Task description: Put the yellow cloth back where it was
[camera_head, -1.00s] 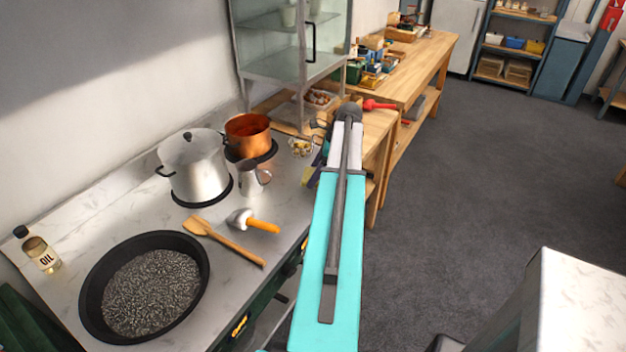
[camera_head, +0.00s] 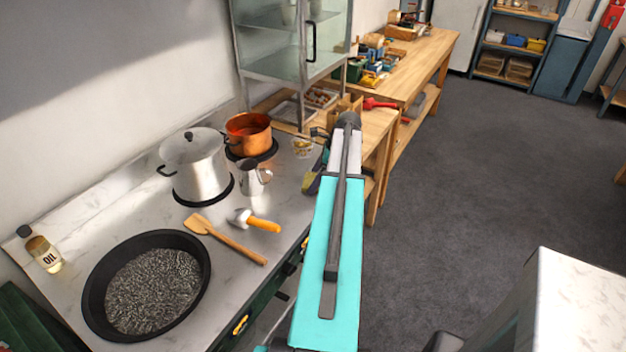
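My arm, teal and white, reaches forward along the counter's right edge. My gripper (camera_head: 322,158) is mostly hidden behind the arm, close to the yellow patch. I cannot see its fingers clearly, nor whether it holds anything.
The counter holds a black pan (camera_head: 92,292), oil bottle (camera_head: 45,255), silver pot (camera_head: 200,172), copper pot (camera_head: 248,140), metal jug (camera_head: 252,182), wooden spatula (camera_head: 235,243), orange-handled tool (camera_head: 262,224) and small bowl (camera_head: 302,150). A glass cabinet (camera_head: 285,50) stands behind. Grey floor (camera_head: 480,190) is clear at right.

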